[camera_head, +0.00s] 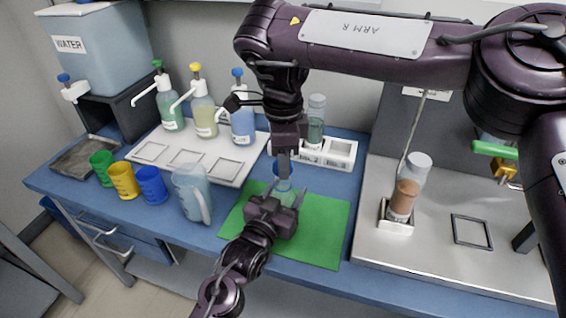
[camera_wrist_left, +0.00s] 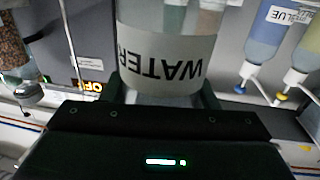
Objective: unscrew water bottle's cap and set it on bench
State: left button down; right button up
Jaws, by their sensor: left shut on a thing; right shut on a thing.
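The clear water bottle (camera_head: 283,187) stands over the green mat (camera_head: 322,230), mostly hidden by my grippers. My left gripper (camera_head: 277,206) is shut around its body. The bottle also shows in the left wrist view (camera_wrist_left: 165,60), where its WATER label appears upside down. My right gripper (camera_head: 284,166) comes down from above and is shut at the bottle's top. A little blue of the cap (camera_head: 275,169) shows beside its fingers. I cannot tell whether the cap is still on the neck. The blue bench (camera_head: 335,180) lies around the mat.
A clear jug (camera_head: 191,191) and blue cup (camera_head: 151,186) stand left of the mat. Several pump bottles stand behind on a white tray (camera_head: 160,167). A white holder (camera_head: 338,152) with a dark-filled bottle is behind the grippers. A grey station (camera_head: 440,265) borders the right. The mat's right part is clear.

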jog(key=shift+r, duration=1.35)
pick_arm(q)
jog(key=c, duration=0.5)
grip_release()
jog(key=shift+o, duration=0.2)
